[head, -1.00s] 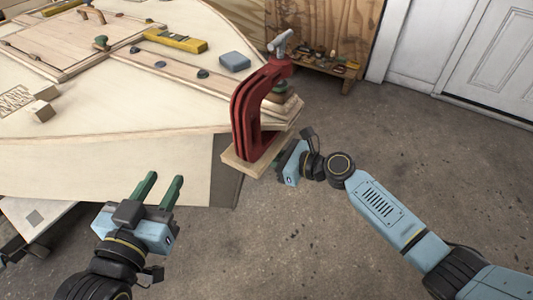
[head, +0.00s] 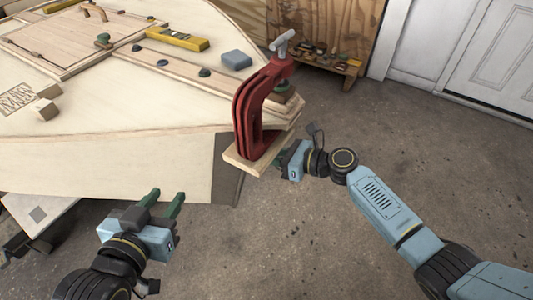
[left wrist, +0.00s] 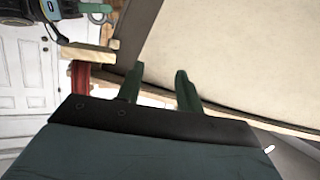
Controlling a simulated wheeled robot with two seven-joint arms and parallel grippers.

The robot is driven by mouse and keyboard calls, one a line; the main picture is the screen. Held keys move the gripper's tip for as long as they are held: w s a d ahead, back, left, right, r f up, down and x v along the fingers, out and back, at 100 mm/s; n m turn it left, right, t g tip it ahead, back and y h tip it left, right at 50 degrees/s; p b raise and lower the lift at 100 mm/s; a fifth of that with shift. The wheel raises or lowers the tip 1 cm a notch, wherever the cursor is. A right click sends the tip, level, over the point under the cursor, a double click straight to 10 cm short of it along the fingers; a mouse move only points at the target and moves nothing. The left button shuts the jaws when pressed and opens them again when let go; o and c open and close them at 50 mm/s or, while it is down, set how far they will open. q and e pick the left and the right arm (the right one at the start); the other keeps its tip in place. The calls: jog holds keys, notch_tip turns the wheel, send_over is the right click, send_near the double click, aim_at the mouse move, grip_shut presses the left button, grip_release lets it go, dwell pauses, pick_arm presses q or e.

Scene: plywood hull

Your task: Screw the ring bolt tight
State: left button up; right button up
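I cannot make out the ring bolt clearly in the head view. In the left wrist view a small pale, metallic-looking part (left wrist: 98,18) shows at the top by my right gripper; it is too small to identify surely. My left gripper (head: 166,196) is in front of the hull side (head: 110,168). Its two green fingers stand apart and empty, as the left wrist view shows too (left wrist: 158,78). My right gripper (head: 279,166) is beside the wood block (head: 250,160) under the red clamp (head: 245,112). Its fingertips are mostly hidden, so its opening cannot be told.
The red clamp grips the hull's tip. On the deck lie a yellow level (head: 177,39), a blue-grey block (head: 237,60) and small wood blocks (head: 46,108). A low shelf (head: 338,65) with tools stands behind. The concrete floor at right is clear.

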jog(key=shift+o, duration=0.6)
jog(key=shift+w+d, duration=0.1)
jog(key=shift+d, duration=0.05)
